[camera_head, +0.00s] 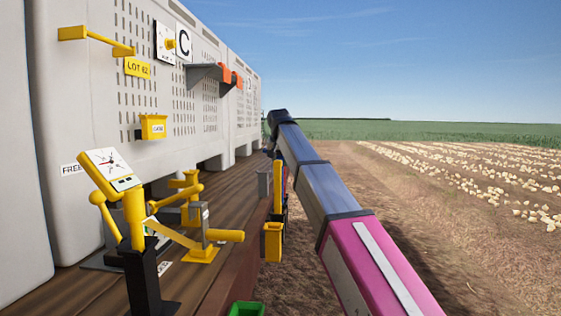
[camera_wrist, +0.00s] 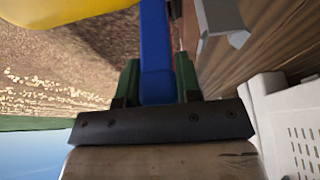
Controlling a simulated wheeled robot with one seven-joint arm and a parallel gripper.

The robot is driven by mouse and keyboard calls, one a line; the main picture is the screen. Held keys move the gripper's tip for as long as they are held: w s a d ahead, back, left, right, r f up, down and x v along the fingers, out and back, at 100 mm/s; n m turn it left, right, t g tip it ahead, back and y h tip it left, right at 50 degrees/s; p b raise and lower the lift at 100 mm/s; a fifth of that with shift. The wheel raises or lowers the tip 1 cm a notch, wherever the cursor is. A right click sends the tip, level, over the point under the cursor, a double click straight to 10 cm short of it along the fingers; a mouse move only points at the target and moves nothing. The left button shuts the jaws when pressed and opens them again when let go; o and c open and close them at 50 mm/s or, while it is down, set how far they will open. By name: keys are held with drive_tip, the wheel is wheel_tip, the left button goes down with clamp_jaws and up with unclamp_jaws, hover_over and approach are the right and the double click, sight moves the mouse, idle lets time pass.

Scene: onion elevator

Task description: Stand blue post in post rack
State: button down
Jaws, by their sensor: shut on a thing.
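A blue post (camera_wrist: 157,50) stands out lengthwise from my gripper (camera_wrist: 157,72) in the wrist view. The two green fingers are shut on it, one on each side. The post's far end runs out of the top of the picture. I cannot clearly make out the post rack; a grey bracket-like part (camera_wrist: 222,18) is beside the post at the upper right of the wrist view.
A yellow rounded thing (camera_wrist: 65,10) fills the wrist view's upper left. Along the deck edge (camera_head: 225,245) are a grey box (camera_head: 264,183), a yellow box (camera_head: 273,240) and a green bin (camera_head: 247,308). A yellow gauge stand (camera_head: 135,215) is at left, before white crates (camera_head: 85,110). Open field lies right.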

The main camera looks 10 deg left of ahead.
drive_tip(key=c, duration=0.7)
unclamp_jaws()
drive_tip(key=shift+c, duration=0.2)
